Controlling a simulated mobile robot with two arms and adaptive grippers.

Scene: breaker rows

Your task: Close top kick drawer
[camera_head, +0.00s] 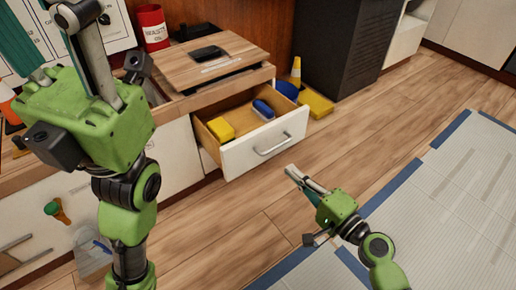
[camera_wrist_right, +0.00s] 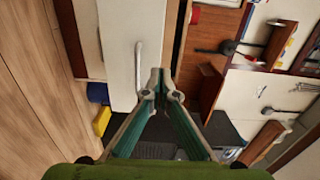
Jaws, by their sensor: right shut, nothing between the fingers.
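The top drawer is pulled out, with a white front (camera_head: 265,149) and a bar handle (camera_head: 273,146). A yellow block (camera_head: 221,129) and a blue item (camera_head: 263,109) lie inside it. My right gripper (camera_head: 292,172) is shut and empty, just in front of and below the drawer front in the head view. In the right wrist view, the white front (camera_wrist_right: 117,35) and handle (camera_wrist_right: 139,68) show left of the shut fingertips (camera_wrist_right: 160,82). I see no clear contact with the front. My left gripper (camera_head: 85,60) is at the upper left; its fingertips are unclear.
A wooden top (camera_head: 215,60) with a dark device sits above the drawer. A red can (camera_head: 152,27) stands behind. A black cabinet (camera_head: 335,50) and yellow floor items (camera_head: 316,104) are beyond the drawer. The wooden floor (camera_head: 225,215) before the drawer is clear.

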